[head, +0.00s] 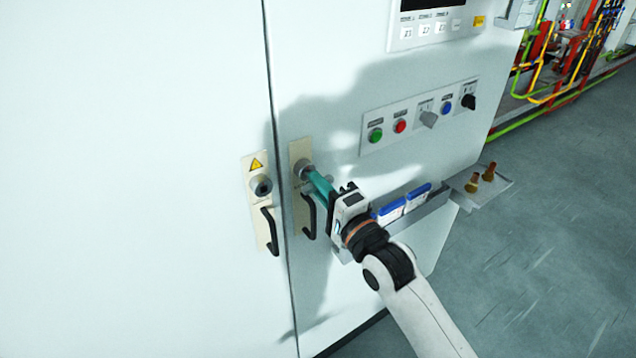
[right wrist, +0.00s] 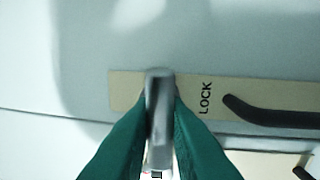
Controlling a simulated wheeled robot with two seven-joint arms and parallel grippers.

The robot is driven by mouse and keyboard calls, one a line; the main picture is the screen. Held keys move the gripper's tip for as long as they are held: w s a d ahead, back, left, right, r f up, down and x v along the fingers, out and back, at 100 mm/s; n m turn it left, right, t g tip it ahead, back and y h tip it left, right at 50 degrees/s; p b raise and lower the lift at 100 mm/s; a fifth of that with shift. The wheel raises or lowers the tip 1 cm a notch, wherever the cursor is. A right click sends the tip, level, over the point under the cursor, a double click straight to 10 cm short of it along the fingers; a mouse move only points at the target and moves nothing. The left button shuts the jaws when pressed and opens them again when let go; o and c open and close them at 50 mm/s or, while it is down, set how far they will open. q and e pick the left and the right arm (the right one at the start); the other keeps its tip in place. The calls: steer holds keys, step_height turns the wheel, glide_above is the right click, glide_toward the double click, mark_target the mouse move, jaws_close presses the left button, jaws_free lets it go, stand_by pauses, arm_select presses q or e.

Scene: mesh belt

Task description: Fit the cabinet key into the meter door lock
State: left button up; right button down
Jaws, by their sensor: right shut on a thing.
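My right gripper (head: 316,181) has teal fingers and is at the beige lock plate (head: 296,155) right of the door seam. It is shut on the cabinet key (right wrist: 160,115), a grey metal piece seen between the fingertips in the right wrist view. The key's front end is over the plate (right wrist: 125,90) marked LOCK. A round grey lock part (head: 303,171) shows at the fingertips in the head view. The fingers and key hide the keyhole, so I cannot tell whether the key is in it. My left gripper is in neither view.
A black handle (head: 309,216) is just below the fingers. A second plate with a warning triangle (head: 256,163), a round lock (head: 261,185) and a handle (head: 269,231) is left of the seam. A button panel (head: 416,122) and a tray with blue-topped items (head: 418,197) are right.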

steer(key=shift+r+p+v, duration=0.15)
steer(key=shift+p+v, duration=0.35)
steer(key=shift+v, duration=0.85)
steer(key=shift+r+p+v, duration=0.15)
steer(key=shift+p+v, duration=0.35)
steer(key=shift+v, duration=0.9)
